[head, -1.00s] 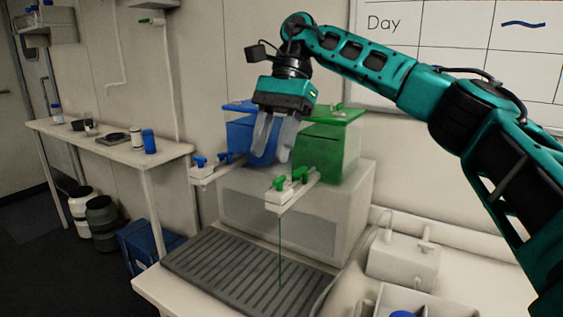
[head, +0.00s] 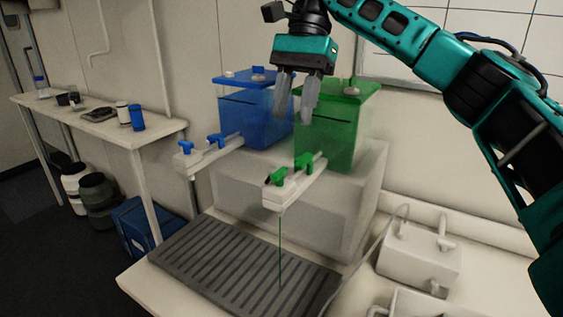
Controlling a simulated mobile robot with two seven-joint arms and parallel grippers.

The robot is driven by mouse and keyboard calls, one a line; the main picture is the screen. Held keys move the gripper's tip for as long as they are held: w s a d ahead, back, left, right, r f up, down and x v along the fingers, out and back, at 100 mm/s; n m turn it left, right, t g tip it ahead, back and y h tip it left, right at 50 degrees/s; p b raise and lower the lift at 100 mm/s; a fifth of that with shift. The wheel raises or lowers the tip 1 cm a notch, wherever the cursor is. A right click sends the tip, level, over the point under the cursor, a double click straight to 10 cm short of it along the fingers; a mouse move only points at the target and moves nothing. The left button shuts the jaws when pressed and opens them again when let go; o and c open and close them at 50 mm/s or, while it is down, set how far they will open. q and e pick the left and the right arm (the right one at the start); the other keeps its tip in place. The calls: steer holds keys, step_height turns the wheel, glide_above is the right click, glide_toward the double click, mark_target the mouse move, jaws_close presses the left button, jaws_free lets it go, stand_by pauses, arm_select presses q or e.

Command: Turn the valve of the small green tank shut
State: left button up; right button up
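The small green tank (head: 335,130) stands on a pale block at the back centre, beside a blue tank (head: 255,112). A white spout bar (head: 287,189) juts forward from the green tank and carries two green valve handles, a front one (head: 279,176) and a rear one (head: 304,161). A thin green stream (head: 280,245) falls from the front of the bar to the grate. My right gripper (head: 295,112) hangs fingers-down in front of the tanks, above the green handles. Its fingers are apart, with nothing visible between them. My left gripper is out of view.
The blue tank has a similar bar (head: 205,155) with blue handles to the left. A dark slatted grate (head: 240,270) lies below the spouts. A white device (head: 418,253) stands at the right. A side table (head: 150,140) with small containers stands at the left.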

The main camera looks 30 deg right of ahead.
mark_target(280, 171)
steer(key=b+x, duration=0.1)
steer(key=x, duration=0.7)
steer(key=shift+f+b, duration=0.3)
steer(key=shift+f, duration=0.05)
steer(key=shift+s+a+f, duration=0.15)
steer(key=shift+a+f, duration=0.15)
steer(key=shift+f, duration=0.4)
steer(key=shift+c, duration=0.3)
jaws_close()
